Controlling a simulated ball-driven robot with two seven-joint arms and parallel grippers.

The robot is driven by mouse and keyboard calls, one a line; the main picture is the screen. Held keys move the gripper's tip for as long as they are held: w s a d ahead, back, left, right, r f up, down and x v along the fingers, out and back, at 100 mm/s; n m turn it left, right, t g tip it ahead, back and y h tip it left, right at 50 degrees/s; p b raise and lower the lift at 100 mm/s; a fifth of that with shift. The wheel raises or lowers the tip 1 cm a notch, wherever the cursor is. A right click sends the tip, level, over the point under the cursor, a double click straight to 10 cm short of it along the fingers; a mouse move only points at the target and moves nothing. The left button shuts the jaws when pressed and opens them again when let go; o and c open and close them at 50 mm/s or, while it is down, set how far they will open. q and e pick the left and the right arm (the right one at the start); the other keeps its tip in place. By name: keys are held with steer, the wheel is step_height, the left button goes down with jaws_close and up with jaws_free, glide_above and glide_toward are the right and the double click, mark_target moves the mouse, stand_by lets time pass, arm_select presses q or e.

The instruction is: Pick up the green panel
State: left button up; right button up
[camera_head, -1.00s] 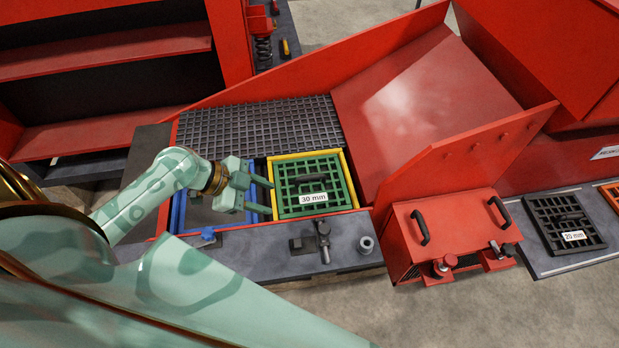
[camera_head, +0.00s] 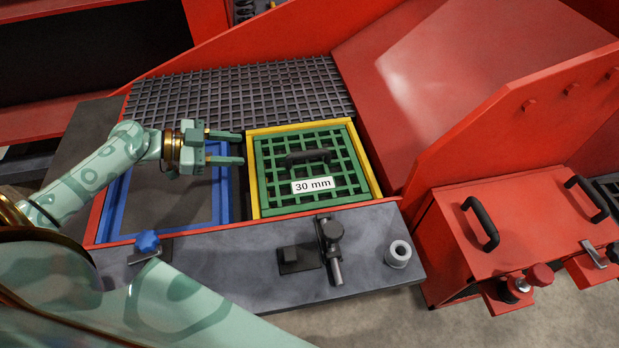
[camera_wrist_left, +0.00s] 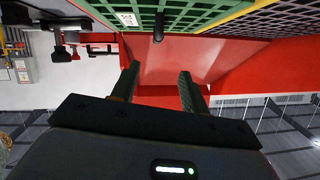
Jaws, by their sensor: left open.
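The green panel (camera_head: 345,172) is a square grid with a black handle and a white "30 mm" label. It lies flat inside a yellow frame (camera_head: 253,186) near the middle of the head view. My left gripper (camera_head: 243,148) is open and empty, with its fingers pointing right, just left of the yellow frame and over the edge of the blue frame. In the left wrist view the green panel (camera_wrist_left: 180,14) shows at the top edge, and the open fingers (camera_wrist_left: 157,85) are apart from it. My right gripper is not in view.
A blue frame (camera_head: 104,212) with a dark inside lies left of the panel. Behind is a dark grid (camera_head: 240,95). In front, a grey ledge (camera_head: 220,268) carries a clamp (camera_head: 331,245) and a blue knob (camera_head: 147,241). A red sloped wall (camera_head: 500,130) rises at right.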

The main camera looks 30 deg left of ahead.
arm_select(q)
glide_toward(299, 153)
steer(key=w+d+f, duration=0.2)
steer(key=w, duration=0.1)
steer(key=shift+d+f, duration=0.35)
steer(key=shift+f, duration=0.05)
steer(key=shift+d+r+p+x, duration=0.15)
steer(key=shift+x, duration=1.2)
steer(key=shift+d+r+p+x, duration=0.1)
steer(key=shift+r+p+x, duration=0.1)
steer(key=shift+x, duration=1.2)
steer(key=shift+s, duration=0.1)
jaws_close()
steer(key=shift+r, duration=0.2)
